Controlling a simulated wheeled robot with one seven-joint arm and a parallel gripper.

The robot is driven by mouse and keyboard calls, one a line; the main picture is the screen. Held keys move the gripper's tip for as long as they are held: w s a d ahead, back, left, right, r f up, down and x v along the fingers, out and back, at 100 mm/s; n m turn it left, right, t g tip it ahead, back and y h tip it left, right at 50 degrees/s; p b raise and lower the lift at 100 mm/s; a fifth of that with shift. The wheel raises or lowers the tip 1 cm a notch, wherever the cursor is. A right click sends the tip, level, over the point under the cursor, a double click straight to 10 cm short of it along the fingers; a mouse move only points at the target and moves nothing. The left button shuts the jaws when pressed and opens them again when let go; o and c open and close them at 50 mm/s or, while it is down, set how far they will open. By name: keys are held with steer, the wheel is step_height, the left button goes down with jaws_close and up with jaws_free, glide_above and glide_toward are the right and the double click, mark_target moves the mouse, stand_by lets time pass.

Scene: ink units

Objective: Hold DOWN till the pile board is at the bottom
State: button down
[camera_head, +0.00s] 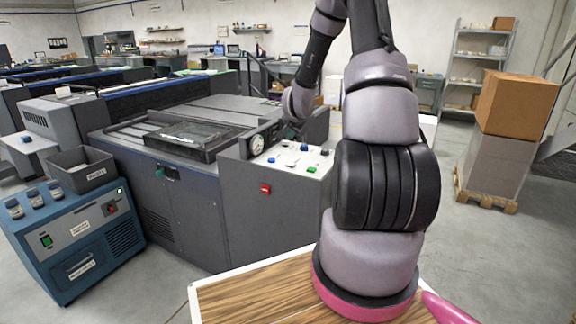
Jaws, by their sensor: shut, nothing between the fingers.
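A grey machine cabinet with a sloped white control panel (322,158) stands at the centre. The panel has a round gauge (257,144), several blue and dark buttons, and a green button (311,170) near its front edge. The labels are too small to read, so I cannot tell which button is DOWN. My gripper (291,132) is shut and empty at the panel's far edge, right of the gauge. It is small and dark here, and I cannot tell whether it touches anything. I cannot make out the pile board for certain.
A red switch (265,189) is on the cabinet's front. A blue unit (75,240) with a grey bin (87,172) stands at left. A cardboard box (515,105) tops a grey stack (495,165) on a pallet (484,198) at right. The floor before the pallet is clear.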

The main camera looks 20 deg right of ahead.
mark_target(291, 165)
steer(key=shift+f, duration=4.4)
steer(key=shift+f, duration=0.4)
steer(key=shift+f, duration=0.45)
steer(key=shift+r, duration=0.1)
stand_by(1.1)
steer(key=shift+r, duration=0.8)
steer(key=shift+r, duration=0.1)
steer(key=shift+r, duration=2.4)
